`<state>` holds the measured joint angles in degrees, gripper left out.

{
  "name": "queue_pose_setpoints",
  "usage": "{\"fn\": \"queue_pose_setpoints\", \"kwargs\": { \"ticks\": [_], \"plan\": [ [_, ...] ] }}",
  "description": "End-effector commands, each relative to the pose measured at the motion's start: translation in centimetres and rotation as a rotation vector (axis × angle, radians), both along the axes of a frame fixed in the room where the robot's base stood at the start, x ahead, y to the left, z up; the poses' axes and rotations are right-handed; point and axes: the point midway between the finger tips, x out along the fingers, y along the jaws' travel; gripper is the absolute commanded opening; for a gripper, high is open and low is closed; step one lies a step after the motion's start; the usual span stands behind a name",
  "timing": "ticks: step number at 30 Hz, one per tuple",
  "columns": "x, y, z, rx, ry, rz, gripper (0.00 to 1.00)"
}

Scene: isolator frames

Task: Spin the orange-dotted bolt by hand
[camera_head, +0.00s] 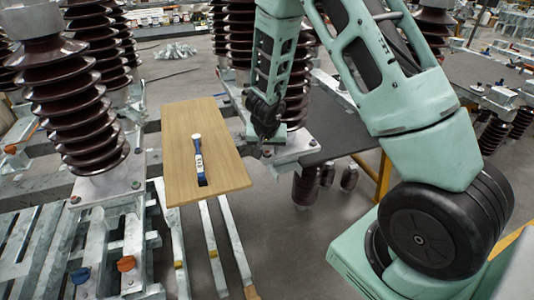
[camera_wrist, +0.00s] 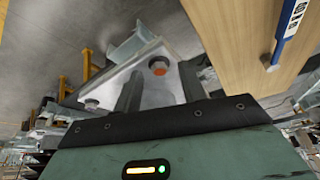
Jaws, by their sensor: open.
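The orange-dotted bolt (camera_wrist: 158,67) shows in the wrist view as a hex head with an orange top on a pale metal flange plate (camera_wrist: 128,76). My gripper (camera_wrist: 159,82) is open, with its two dark fingers apart. In that view the bolt head appears between and just beyond the fingertips; I cannot tell whether they touch it. In the head view my gripper (camera_head: 265,136) points down at the near left corner of the flange plate (camera_head: 292,150) under a brown insulator. The bolt cannot be made out there.
A wooden board (camera_head: 180,125) with a blue-handled tool (camera_head: 199,160) lies left of my gripper, close to it; the tool also shows in the wrist view (camera_wrist: 288,22). Ribbed brown insulators (camera_head: 75,95) stand around. A second, plain bolt (camera_wrist: 91,103) sits on the flange plate.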

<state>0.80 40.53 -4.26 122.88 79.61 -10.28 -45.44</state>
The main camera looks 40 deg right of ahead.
Motion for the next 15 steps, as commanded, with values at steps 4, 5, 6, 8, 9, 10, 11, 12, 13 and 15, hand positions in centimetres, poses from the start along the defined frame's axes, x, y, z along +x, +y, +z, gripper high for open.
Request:
{"fn": "queue_pose_setpoints", "kwargs": {
  "ticks": [4, 5, 6, 8, 9, 10, 11, 12, 13, 15],
  "plan": [
    [0.08, -0.05, -0.19, 0.0, 0.0, 0.0, 0.41],
    [0.07, -0.05, -0.18, 0.0, 0.0, 0.0, 0.41],
    [0.07, -0.04, -0.17, 0.0, 0.0, 0.0, 0.41],
    [0.06, -0.05, -0.16, 0.0, 0.0, 0.0, 0.41],
    [0.06, -0.05, -0.16, 0.0, 0.0, 0.0, 0.38],
    [0.06, -0.05, -0.16, 0.0, 0.0, 0.0, 0.3],
    [0.05, -0.05, -0.17, 0.0, 0.0, 0.0, 0.22],
    [0.05, -0.05, -0.17, 0.0, 0.0, 0.0, 0.1],
    [0.05, -0.05, -0.17, 0.0, 0.0, 0.0, 0.02],
    [0.05, -0.05, -0.17, 0.0, 0.0, 0.0, 0.0]
  ]
}}
